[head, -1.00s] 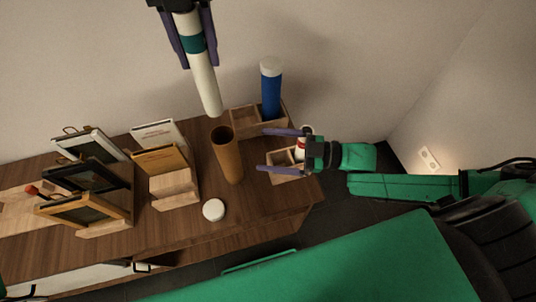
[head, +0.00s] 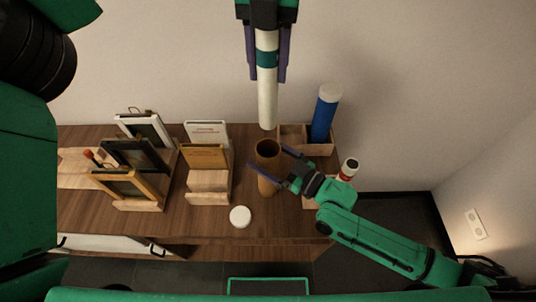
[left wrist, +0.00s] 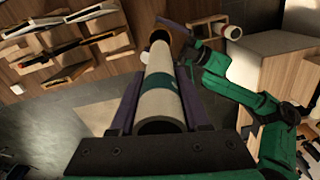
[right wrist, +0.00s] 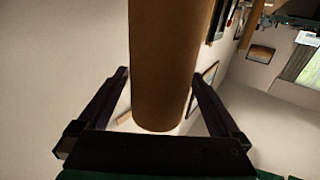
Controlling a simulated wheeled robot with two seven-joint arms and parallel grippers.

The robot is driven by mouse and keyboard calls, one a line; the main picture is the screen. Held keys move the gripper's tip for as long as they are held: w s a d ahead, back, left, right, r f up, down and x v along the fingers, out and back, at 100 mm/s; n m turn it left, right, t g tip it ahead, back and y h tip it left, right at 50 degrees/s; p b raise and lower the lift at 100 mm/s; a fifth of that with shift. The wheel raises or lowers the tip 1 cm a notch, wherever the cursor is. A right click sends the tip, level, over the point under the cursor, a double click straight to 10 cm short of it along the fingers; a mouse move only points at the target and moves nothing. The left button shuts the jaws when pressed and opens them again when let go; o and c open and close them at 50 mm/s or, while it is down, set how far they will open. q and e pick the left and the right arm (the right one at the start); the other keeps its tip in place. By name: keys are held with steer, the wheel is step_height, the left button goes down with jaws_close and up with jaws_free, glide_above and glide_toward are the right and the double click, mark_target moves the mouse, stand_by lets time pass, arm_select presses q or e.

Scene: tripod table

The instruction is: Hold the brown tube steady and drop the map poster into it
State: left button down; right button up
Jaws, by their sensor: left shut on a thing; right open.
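The brown tube (head: 266,166) stands open on the wooden table; its mouth faces up in the head view, and it also shows in the left wrist view (left wrist: 159,36). My left gripper (head: 267,76) is shut on the map poster (head: 267,101), a rolled white tube with a teal band. The poster hangs upright, its lower end just above and behind the brown tube's mouth in the head view; it fills the middle of the left wrist view (left wrist: 159,92). My right gripper (head: 267,178) is open, its fingers on either side of the brown tube (right wrist: 166,60). I cannot tell whether they touch it.
A blue tube with a white cap (head: 324,113) stands in a wooden holder at the back right. A red-and-white roll (head: 347,169) is right of my right gripper. A white cap (head: 240,216) lies in front. Picture frames (head: 138,157) and books (head: 206,132) stand left.

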mark_target(268, 119)
arm_select(q)
steer(key=shift+s, duration=0.1)
arm_select(e)
steer(key=c, duration=1.3)
arm_select(q)
steer(key=shift+f, duration=6.5)
arm_select(e)
steer(key=shift+c, duration=0.2)
arm_select(q)
steer(key=shift+c, duration=1.5)
jaws_free()
step_height(268, 119, up, 12)
steer(key=shift+r, duration=0.1)
